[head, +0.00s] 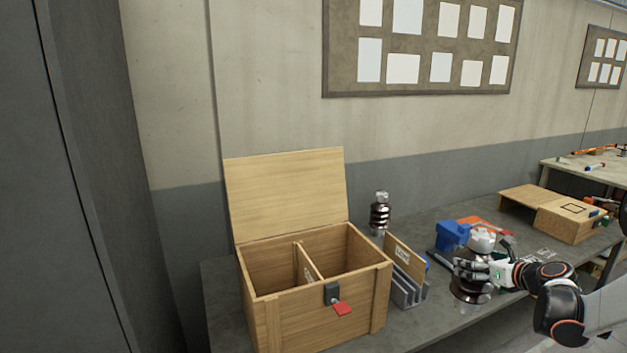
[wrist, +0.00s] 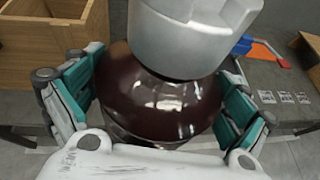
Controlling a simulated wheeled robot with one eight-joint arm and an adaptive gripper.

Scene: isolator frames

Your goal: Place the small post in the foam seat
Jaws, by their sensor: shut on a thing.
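My gripper (head: 474,268) is shut on a post, a dark brown glazed insulator with a grey metal cap (head: 482,240). In the wrist view the post's brown body (wrist: 160,105) sits upright between the green-padded fingers. The post is over the bench; whether its base touches the bench is unclear. Another brown ribbed post (head: 380,214) with a metal top stands upright behind the wooden box. The open wooden box (head: 322,293) has a divider making two compartments; it also shows in the wrist view (wrist: 40,48). I cannot make out a foam seat; the compartment floors are largely hidden.
The box lid (head: 287,194) stands raised at the back, and a red tag (head: 342,308) hangs at its front latch. A grey rack with upright boards (head: 406,288) stands between box and gripper. A blue bin (head: 452,235) and a low wooden case (head: 570,222) lie farther right.

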